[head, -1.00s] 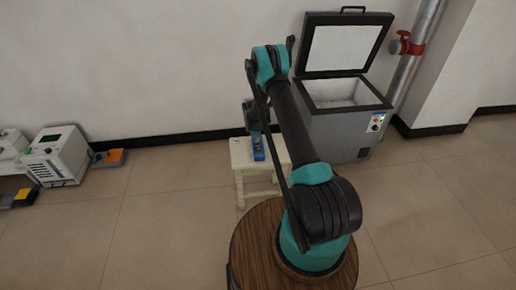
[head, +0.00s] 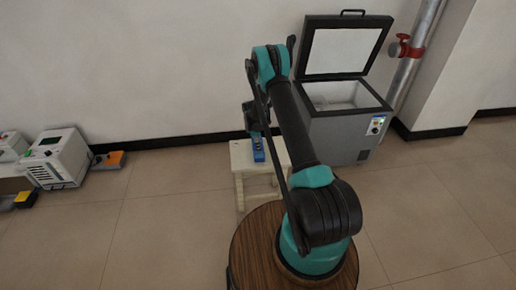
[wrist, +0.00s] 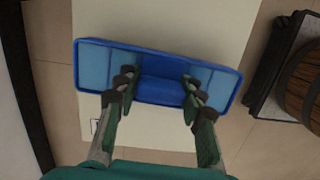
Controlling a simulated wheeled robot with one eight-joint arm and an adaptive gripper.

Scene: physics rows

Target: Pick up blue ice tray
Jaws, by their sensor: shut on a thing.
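The blue ice tray (wrist: 220,82) is a long, shallow tray with a darker blue rim and lighter compartments. In the wrist view it lies across the pale stool top, slightly tilted in the picture. My gripper (wrist: 158,88) has its two fingers over the tray's middle, shut on the blue middle part between them. In the head view the blue ice tray (head: 258,151) shows small at the stool, below my gripper (head: 257,134), and my arm partly hides that area. I cannot tell whether the tray touches the stool top.
The cream stool (head: 241,160) stands near the wall. An open chest freezer (head: 335,132) with its lid raised is just right of it. White machines (head: 57,158) sit at the far left.

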